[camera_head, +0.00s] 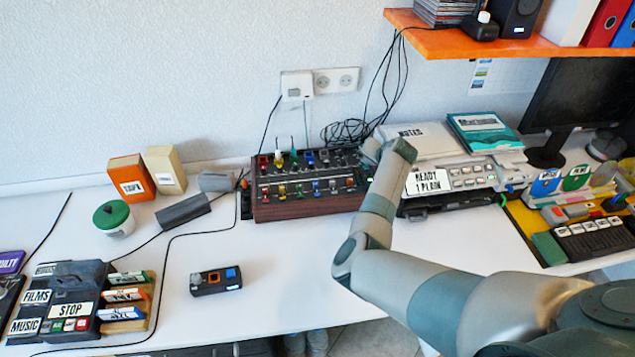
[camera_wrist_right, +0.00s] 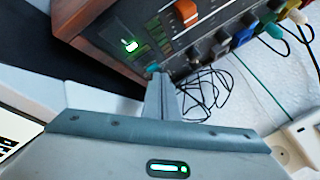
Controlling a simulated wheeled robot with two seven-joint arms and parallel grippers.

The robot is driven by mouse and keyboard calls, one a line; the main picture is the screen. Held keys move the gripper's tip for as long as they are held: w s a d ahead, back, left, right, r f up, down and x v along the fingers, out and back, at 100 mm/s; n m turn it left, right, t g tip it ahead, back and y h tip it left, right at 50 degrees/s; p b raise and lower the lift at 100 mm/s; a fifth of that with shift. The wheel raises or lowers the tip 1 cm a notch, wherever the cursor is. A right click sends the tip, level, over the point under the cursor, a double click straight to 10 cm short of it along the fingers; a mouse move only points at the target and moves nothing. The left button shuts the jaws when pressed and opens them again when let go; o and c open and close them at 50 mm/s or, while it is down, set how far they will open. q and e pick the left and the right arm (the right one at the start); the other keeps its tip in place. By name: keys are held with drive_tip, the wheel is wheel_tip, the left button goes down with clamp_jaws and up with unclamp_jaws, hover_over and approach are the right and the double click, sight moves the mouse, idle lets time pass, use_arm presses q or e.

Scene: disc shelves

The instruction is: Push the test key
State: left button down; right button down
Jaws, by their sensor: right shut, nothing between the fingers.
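A wood-sided control box (camera_head: 310,206) with rows of coloured knobs and switches stands at the back middle of the white table. It also shows in the right wrist view (camera_wrist_right: 90,22), with a lit green mark (camera_wrist_right: 130,45) on its dark panel. My right gripper (camera_head: 368,158) is at the right end of this box. In the right wrist view its fingers (camera_wrist_right: 158,80) are together and empty, with the tips close to the panel's lower edge. I cannot tell whether they touch it. No test key label is readable. My left gripper is not in view.
An orange shelf (camera_head: 470,42) overhangs at the upper right. A small dark device (camera_head: 216,281) lies in front, with free table around it.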

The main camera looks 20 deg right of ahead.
sight(367, 170)
drive_tip(key=shift+f, duration=0.25)
drive_tip(key=shift+r, duration=0.1)
idle(0.4)
drive_tip(key=shift+r+p, duration=0.65)
drive_tip(key=shift+p, duration=0.15)
drive_tip(key=shift+r, duration=0.1)
wheel_tip(367, 170, up, 6)
drive_tip(key=p, duration=0.5)
drive_tip(key=shift+p, duration=0.4)
idle(0.5)
